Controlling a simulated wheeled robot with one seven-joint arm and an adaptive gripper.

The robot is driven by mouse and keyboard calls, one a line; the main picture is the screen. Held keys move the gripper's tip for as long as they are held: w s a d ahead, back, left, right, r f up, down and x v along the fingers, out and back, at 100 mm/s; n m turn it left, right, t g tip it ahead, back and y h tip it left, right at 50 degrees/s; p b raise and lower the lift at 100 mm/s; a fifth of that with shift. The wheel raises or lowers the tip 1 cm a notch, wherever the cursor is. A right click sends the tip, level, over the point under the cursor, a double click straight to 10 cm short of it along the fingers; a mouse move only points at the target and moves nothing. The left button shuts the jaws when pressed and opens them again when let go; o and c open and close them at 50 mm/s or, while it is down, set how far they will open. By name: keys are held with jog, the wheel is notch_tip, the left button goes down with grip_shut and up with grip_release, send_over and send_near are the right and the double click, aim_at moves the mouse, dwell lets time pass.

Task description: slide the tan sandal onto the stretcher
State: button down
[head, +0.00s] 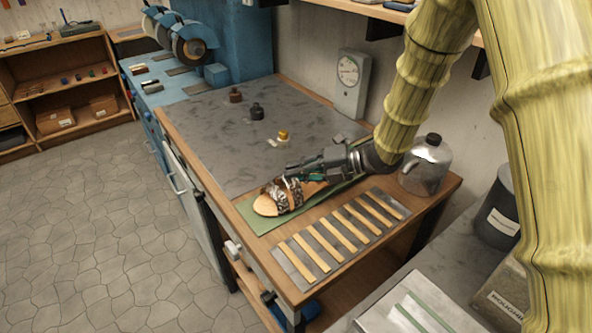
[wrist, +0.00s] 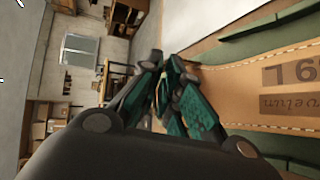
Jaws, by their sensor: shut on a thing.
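The tan sandal (head: 266,206) lies on a green mat (head: 249,218) near the front edge of the bench, with dark and silvery straps over its middle. In the wrist view its tan, stitched footbed (wrist: 240,92) with printed lettering fills the right side. My gripper (head: 290,172) comes in from the right, low over the sandal. Its green-padded fingers (wrist: 167,88) are close together at the sandal's edge, shut on it. The exact grip spot is hidden. I cannot clearly make out the stretcher in either view.
A grey plate with several wooden strips (head: 325,243) lies to the right of the mat.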

jog(key=c, duration=2)
grip_release()
jog(key=shift+f, duration=0.1)
jog(key=o, duration=0.4)
jog(key=shift+r, duration=0.2)
jog(key=shift+d, duration=0.35)
jog(key=b+v, duration=0.2)
jog(key=v, duration=0.9)
jog(key=shift+d, duration=0.15)
jog(key=shift+r, duration=0.1)
